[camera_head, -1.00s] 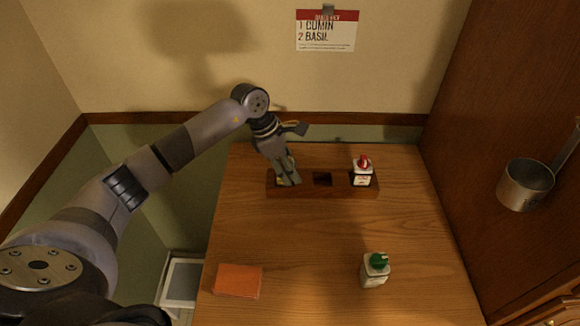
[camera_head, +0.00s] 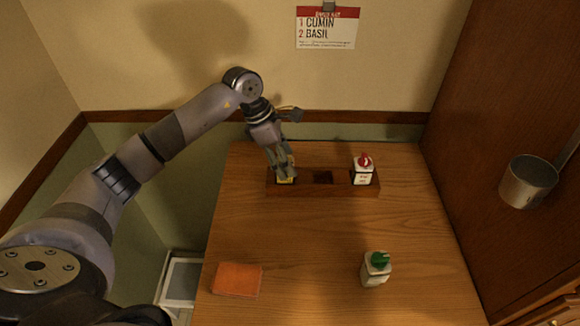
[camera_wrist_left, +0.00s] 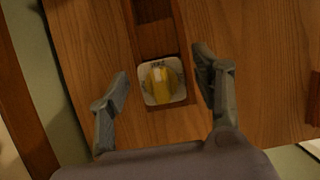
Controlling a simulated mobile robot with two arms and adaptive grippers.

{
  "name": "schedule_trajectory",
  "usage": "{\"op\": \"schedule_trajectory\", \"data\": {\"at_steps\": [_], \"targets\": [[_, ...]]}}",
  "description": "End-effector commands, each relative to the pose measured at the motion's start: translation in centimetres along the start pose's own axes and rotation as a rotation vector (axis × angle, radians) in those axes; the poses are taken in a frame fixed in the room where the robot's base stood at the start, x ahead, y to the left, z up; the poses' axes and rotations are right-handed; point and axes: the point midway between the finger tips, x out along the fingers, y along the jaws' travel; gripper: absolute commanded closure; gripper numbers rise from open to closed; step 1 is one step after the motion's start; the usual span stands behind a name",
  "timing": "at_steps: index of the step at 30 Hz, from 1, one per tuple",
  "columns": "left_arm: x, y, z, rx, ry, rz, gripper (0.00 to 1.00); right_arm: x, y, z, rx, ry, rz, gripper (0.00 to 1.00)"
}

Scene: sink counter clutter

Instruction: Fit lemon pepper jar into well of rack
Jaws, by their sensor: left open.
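The wooden rack (camera_head: 312,190) stands near the back of the table with three wells in a row. A pale jar with a yellow top (camera_wrist_left: 160,84) sits in its left well, and a bit of this jar (camera_head: 290,180) shows behind my fingers in the head view. I take it for the lemon pepper jar, but its label is not readable. My left gripper (camera_head: 283,170) is open just above that well, with its fingers (camera_wrist_left: 163,68) apart on either side of the jar. The middle well (camera_head: 323,177) is empty. My right gripper is not in view.
A red-capped jar (camera_head: 363,171) fills the right well. A green-capped jar (camera_head: 376,269) stands on the front right of the table. An orange block (camera_head: 237,279) lies at the front left. A metal pot (camera_head: 528,182) hangs at the right. The table's middle is clear.

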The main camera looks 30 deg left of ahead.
Motion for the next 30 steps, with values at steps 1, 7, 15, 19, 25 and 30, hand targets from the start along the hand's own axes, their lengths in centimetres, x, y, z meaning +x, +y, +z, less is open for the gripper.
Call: {"op": "schedule_trajectory", "data": {"at_steps": [1,7,15,19,25,30], "targets": [[-1.1,0.2,-0.1,0.002,-0.001,0.007,0.41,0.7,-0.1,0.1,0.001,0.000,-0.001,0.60],[-5.3,0.1,-0.1,0.001,0.000,0.005,0.41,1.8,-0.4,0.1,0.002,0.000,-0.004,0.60],[-8.6,0.1,0.0,-0.001,-0.001,0.002,0.41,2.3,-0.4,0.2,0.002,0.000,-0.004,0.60],[-8.9,0.0,0.0,-0.001,0.000,0.000,0.41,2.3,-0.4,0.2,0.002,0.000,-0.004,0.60],[-8.9,0.0,0.0,0.000,0.000,0.000,0.41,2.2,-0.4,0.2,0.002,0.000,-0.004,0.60],[-8.8,0.0,0.0,0.000,0.000,0.000,0.41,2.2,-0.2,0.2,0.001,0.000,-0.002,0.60]]}}
